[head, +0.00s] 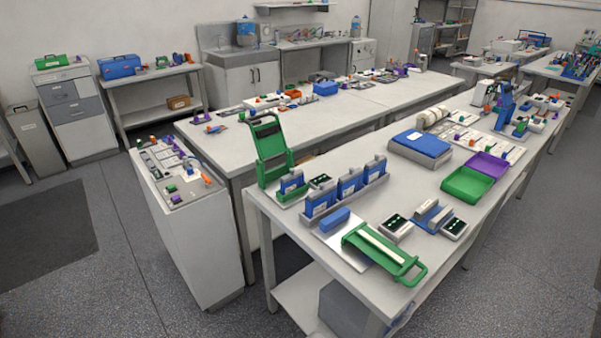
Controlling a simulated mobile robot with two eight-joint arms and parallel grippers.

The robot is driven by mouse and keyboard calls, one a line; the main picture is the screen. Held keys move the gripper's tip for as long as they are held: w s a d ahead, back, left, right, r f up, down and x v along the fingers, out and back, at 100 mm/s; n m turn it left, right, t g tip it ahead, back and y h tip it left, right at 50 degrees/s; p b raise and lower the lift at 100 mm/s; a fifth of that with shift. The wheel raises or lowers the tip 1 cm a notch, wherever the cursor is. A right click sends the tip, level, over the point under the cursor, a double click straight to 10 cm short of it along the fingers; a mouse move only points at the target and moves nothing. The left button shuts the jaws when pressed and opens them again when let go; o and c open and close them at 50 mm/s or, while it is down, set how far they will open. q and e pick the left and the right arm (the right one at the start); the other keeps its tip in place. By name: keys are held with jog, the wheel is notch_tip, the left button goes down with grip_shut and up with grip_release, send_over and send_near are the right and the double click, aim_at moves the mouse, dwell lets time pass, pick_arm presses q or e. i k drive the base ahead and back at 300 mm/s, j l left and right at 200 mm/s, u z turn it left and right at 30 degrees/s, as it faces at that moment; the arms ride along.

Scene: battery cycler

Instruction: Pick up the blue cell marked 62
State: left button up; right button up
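Several blue cells are on the near bench; any number on them is too small to read. Three blue cells (349,183) stand upright in a row in a grey rack (345,200). A blue block (334,219) lies on a light plate in front of the rack. I cannot tell which is marked 62. Neither of my grippers is in view.
A green-handled fixture (385,253) lies at the bench's front edge, beside small dark-screened devices (396,227). A blue-lidded box (421,146), a green tray (467,185) and a purple tray (489,164) are further back. A white cabinet (200,245) stands left of the bench. Floor is clear at lower right.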

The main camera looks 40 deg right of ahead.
aim_at(313, 208)
jog(key=i+z, duration=0.15)
jog(key=z, duration=0.25)
jog(key=i+l+z, duration=0.1)
jog(key=z, duration=0.3)
jog(key=i+z, duration=0.2)
jog(key=z, duration=0.25)
jog(key=i+j+z, duration=0.1)
jog(key=z, duration=0.3)
